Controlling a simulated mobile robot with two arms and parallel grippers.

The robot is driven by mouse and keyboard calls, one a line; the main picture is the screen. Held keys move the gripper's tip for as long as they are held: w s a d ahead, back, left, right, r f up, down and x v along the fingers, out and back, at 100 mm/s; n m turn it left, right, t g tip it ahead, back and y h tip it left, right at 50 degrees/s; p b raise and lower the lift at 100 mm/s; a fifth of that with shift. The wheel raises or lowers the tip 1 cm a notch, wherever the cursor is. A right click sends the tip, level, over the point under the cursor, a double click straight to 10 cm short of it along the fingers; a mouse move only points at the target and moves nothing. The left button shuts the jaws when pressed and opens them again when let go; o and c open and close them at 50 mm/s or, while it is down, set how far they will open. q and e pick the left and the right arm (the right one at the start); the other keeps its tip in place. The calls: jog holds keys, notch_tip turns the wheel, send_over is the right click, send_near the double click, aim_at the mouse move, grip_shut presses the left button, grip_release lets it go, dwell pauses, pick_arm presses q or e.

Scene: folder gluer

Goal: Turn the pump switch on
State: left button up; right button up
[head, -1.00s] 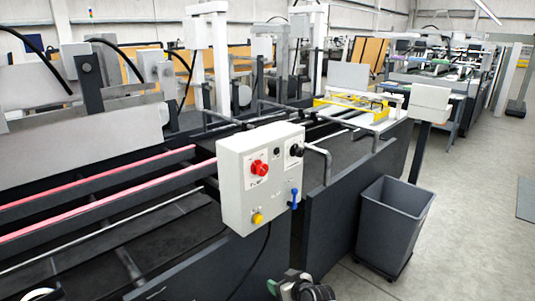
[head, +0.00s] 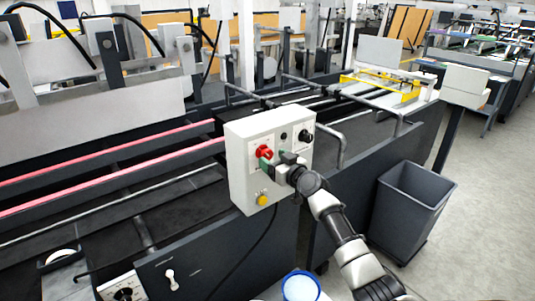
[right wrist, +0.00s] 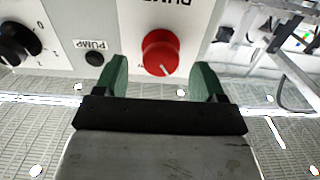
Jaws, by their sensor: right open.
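A white control box (head: 240,180) stands on the machine's side rail. It carries a red rotary knob (head: 264,152), a small black button (head: 283,136), a black knob (head: 306,135) and a yellow button (head: 262,200). My right gripper (head: 277,161) is at the box front, close to the red knob. In the right wrist view the red knob (right wrist: 161,52) lies ahead, between the open green fingertips, which do not visibly touch it. A "PUMP" label (right wrist: 89,44) is beside the small black button (right wrist: 94,58); the large label above the red knob is cut off. My left gripper is out of view.
A grey bin (head: 410,215) stands on the floor right of the machine. A bent metal handrail (head: 340,150) is just right of the box. A black cable (head: 265,235) hangs below it. Free floor (head: 480,200) lies to the right.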

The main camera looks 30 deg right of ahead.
aim_at(268, 156)
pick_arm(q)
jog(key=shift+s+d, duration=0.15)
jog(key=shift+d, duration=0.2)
pick_arm(e)
jog(key=shift+w+a, duration=0.2)
jog(key=shift+w, duration=1.5)
jog(key=c, duration=0.9)
